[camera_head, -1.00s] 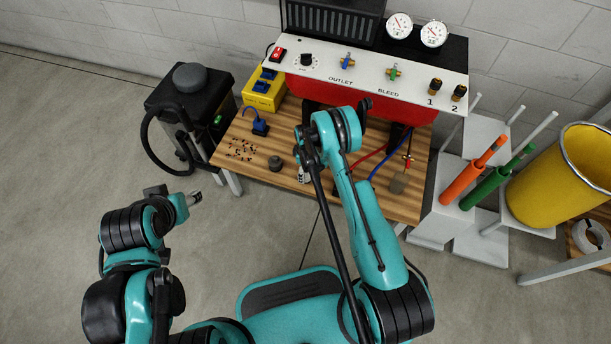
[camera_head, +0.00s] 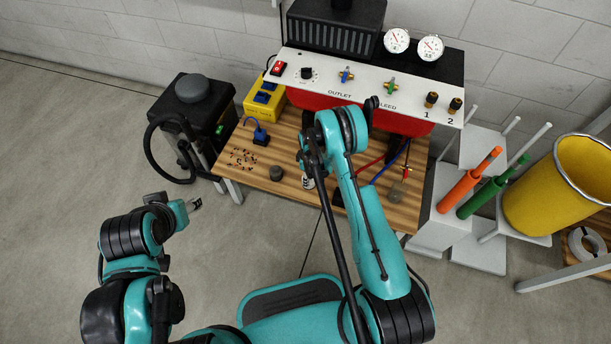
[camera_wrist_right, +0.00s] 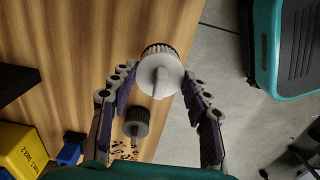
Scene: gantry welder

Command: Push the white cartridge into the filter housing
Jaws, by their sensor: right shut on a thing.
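In the right wrist view, the white cartridge (camera_wrist_right: 158,72) shows as a pale round piece with a raised ridge across its face and a dark ribbed edge. The fingertips of my right gripper (camera_wrist_right: 160,78) are on both sides of it, closed on it. In the head view my right gripper (camera_head: 308,172) is over the wooden table, mostly hidden by my own arm; only a small white bit shows below it. I cannot make out the filter housing or how deep the cartridge sits. My left gripper (camera_head: 194,204) is over the floor, left of the table, away from the cartridge.
A dark knurled cap (camera_head: 276,173) stands on the wooden table (camera_head: 270,188), with scattered small bits (camera_head: 241,158) to its left. A blue plug (camera_head: 260,137) and yellow box (camera_head: 264,102) are behind. The panel (camera_head: 362,84) rises at the back. Red and blue hoses lie at right.

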